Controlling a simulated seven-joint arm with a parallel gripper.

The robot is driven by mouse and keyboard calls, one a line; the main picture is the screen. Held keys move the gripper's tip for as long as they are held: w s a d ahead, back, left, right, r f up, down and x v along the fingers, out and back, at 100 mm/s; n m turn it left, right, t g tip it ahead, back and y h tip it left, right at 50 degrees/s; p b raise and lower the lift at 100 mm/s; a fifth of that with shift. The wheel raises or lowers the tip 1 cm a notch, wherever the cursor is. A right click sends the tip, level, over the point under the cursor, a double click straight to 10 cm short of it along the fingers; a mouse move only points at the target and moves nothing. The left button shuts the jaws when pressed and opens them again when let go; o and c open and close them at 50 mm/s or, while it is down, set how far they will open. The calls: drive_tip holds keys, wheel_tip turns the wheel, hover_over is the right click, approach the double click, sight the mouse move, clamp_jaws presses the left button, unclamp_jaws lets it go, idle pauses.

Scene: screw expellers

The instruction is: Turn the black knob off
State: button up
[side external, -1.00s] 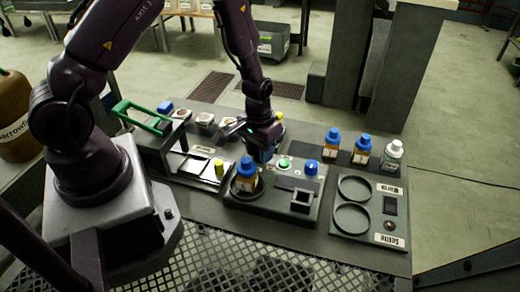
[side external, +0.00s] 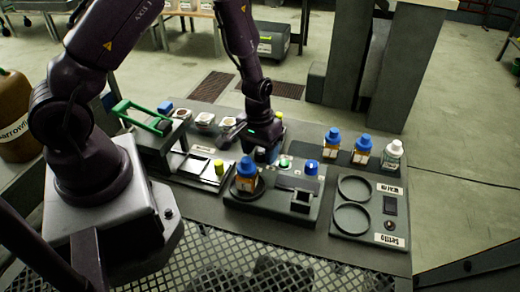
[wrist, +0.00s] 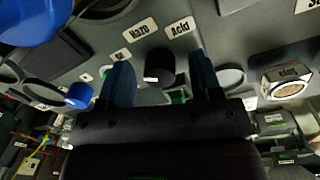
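The black knob (wrist: 160,68) shows in the wrist view, a short dark cylinder with a small white mark at its lower edge. The labels "Haze" (wrist: 139,31) and "Acid" (wrist: 180,29) lie just above it. My gripper (wrist: 162,76) is open, with one bluish finger on each side of the knob and visible gaps between. In the side view my gripper (side external: 262,154) points down at the back of the middle panel (side external: 262,207) and hides the knob there. I cannot tell how far the fingertips reach down around it.
Close by are a green button (side external: 285,164), a blue knob (side external: 311,167) and a blue-capped amber bottle (side external: 246,178) on the panel. More bottles (side external: 362,149) stand behind to the right. A panel with two empty rings (side external: 353,218) lies at the right.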

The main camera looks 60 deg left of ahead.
sight(256, 151)
wheel_tip(256, 151, up, 13)
drive_tip(key=shift+s+a, duration=0.15)
drive_tip(key=shift+a, duration=0.1)
idle(0.4)
drive_tip(key=s+d+r+m+t, duration=0.2)
drive_tip(key=s+r, duration=0.5)
drive_tip(key=r, duration=0.2)
drive_tip(key=s+d+r+m+t, duration=0.2)
drive_tip(key=s+r, duration=0.4)
drive_tip(key=r, duration=0.3)
drive_tip(key=shift+s+d+m+t+y, duration=0.3)
drive_tip(key=shift+s+d+m+t, duration=0.1)
drive_tip(key=shift+m+t, duration=0.3)
drive_tip(key=shift+r, duration=0.1)
